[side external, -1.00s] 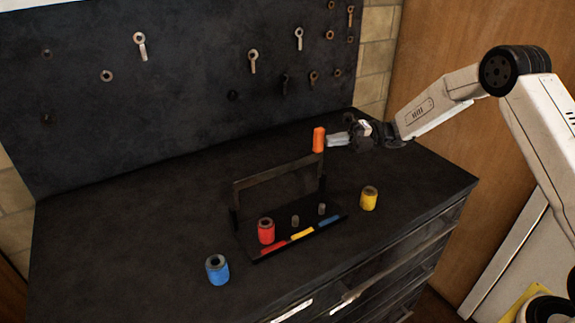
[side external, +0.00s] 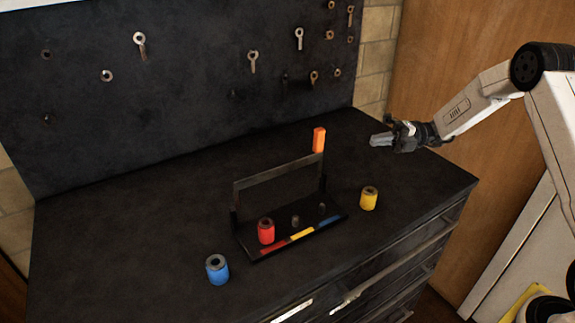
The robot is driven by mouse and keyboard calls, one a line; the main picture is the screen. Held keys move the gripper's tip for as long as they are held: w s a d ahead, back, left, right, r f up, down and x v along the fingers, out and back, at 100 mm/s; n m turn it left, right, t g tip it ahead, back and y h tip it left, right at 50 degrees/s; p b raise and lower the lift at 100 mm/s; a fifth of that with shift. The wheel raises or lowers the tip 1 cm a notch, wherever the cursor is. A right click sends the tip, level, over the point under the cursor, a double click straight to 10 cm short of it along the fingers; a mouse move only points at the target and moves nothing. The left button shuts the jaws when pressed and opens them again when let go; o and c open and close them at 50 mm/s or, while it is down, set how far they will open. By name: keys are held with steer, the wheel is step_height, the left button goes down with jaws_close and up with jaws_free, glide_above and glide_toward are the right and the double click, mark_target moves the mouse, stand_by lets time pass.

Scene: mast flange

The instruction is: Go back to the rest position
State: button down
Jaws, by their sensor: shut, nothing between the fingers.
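My gripper (side external: 378,140) is shut and empty. It is held in the air above the right part of the dark bench, to the right of an orange block (side external: 319,139) and apart from it. A red cylinder (side external: 266,231) stands on this base at the red end. Two small pegs on the base are bare.
A blue cylinder (side external: 217,269) stands on the bench (side external: 120,235) left of the base, and a yellow cylinder (side external: 369,198) stands right of it. A dark pegboard (side external: 190,60) with several hanging tools rises behind. The bench's left part is clear.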

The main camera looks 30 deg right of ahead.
steer(key=shift+d, duration=0.25)
steer(key=s+a+f+m+h, duration=0.2)
steer(key=s+m+h, duration=0.4)
steer(key=m, duration=0.5)
steer(key=s+a+f+m+g+h, duration=0.1)
steer(key=s+m+h, duration=0.5)
steer(key=m, duration=0.6)
steer(key=s+a+f+m+h, duration=0.3)
steer(key=s+m, duration=0.4)
steer(key=m, duration=0.4)
steer(key=a+h, duration=0.1)
steer(key=h, duration=0.1)
steer(key=shift+s+a+f+m+g+h, duration=0.15)
steer(key=shift+s+a+m+g+h, duration=0.15)
steer(key=shift+s+g+h, duration=0.1)
